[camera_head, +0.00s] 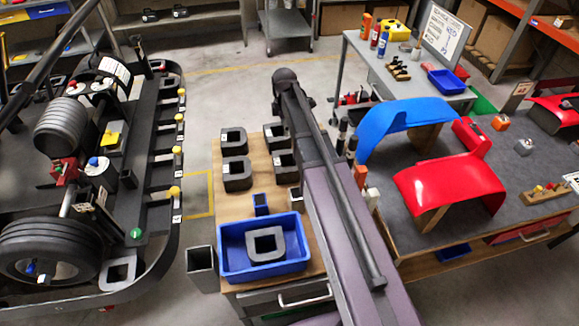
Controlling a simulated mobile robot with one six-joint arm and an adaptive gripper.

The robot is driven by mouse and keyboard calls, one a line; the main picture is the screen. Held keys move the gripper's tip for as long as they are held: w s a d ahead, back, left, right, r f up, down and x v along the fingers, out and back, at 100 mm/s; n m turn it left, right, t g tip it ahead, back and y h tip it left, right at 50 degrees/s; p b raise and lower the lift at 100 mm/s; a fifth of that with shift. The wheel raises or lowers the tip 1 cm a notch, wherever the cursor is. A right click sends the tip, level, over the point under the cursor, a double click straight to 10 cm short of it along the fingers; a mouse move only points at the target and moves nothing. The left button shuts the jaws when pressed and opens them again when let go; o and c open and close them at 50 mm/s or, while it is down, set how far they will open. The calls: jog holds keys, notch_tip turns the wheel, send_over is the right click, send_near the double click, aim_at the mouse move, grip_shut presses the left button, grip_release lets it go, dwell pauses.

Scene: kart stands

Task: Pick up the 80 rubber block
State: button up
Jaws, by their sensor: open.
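Several dark, square rubber blocks with open centres stand on a wooden-topped cabinet (226,207). The left pair is a far block (234,147) and a nearer block (237,181). Beside them are another far block (274,138) and a nearer block (283,171), the nearer one partly behind my arm. One more grey block (266,256) lies inside a blue tray (232,268) at the cabinet's front. Small pale marks on the blocks are too small to read, so I cannot tell which is the 80. My arm crosses over the cabinet; my gripper does not show.
A small blue bin (261,204) stands behind the tray. A kart (75,200) fills the left. A grey-topped bench (410,218) with blue and red panels stands right. A dark open bin (201,268) is beside the cabinet.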

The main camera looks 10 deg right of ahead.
aim_at(285, 152)
jog(key=shift+f+b, duration=4.25)
jog(key=shift+f, duration=0.05)
jog(key=shift+f, duration=0.15)
notch_tip(285, 152, down, 5)
jog(key=b, duration=0.5)
jog(key=shift+a, duration=0.1)
grip_shut()
